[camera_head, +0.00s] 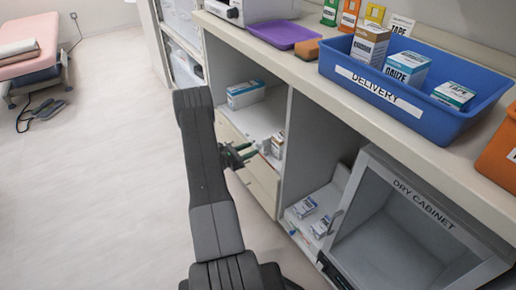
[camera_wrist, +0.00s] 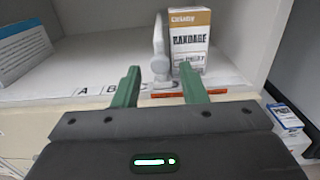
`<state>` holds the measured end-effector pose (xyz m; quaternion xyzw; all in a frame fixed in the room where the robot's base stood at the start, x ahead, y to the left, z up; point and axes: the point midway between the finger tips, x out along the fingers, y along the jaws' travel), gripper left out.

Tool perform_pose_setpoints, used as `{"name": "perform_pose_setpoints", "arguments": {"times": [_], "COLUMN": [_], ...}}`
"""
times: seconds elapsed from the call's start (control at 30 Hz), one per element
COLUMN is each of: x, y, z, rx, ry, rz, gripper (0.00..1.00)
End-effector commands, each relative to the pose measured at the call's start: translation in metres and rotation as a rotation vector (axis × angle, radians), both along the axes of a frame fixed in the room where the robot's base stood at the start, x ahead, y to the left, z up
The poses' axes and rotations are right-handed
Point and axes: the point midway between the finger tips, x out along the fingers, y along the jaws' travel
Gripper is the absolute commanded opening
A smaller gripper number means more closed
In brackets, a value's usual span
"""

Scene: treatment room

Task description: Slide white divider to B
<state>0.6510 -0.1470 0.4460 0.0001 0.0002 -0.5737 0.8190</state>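The white divider (camera_wrist: 159,52) stands upright on the shelf in the wrist view, with its foot at the front edge. It is right of the letters A (camera_wrist: 83,91) and B (camera_wrist: 115,89). A brown and white bandage box (camera_wrist: 190,40) stands close to its right. My gripper (camera_wrist: 160,72) is open, its green fingers apart. In the picture the divider shows between the fingertips; I cannot tell whether they reach around it. The lettering right of B is hidden by a finger. In the head view my gripper (camera_head: 245,152) is at the cubby's front.
An orange-red strip (camera_wrist: 203,92) runs along the shelf edge. The counter with the blue delivery bin (camera_head: 445,128) overhangs, and a dry cabinet (camera_head: 365,195) stands right.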

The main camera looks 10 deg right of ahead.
Motion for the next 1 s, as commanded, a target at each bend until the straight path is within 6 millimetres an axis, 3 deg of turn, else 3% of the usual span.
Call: {"name": "perform_pose_setpoints", "arguments": {"times": [0.1, 0.23, 0.63, 0.83, 1.0], "x": [0.006, 0.012, 0.015, 0.015, 0.015], "y": [-0.021, -0.034, -0.041, -0.041, -0.041], "z": [-0.001, -0.001, 0.0, 0.0, 0.0], "rx": [-0.001, 0.0, 0.0, 0.0, 0.0], "ry": [-0.001, -0.001, 0.0, 0.0, 0.0], "rz": [-0.003, -0.001, 0.0, 0.0, -0.001], "gripper": [0.38, 0.38, 0.38, 0.01, 0.0]}}
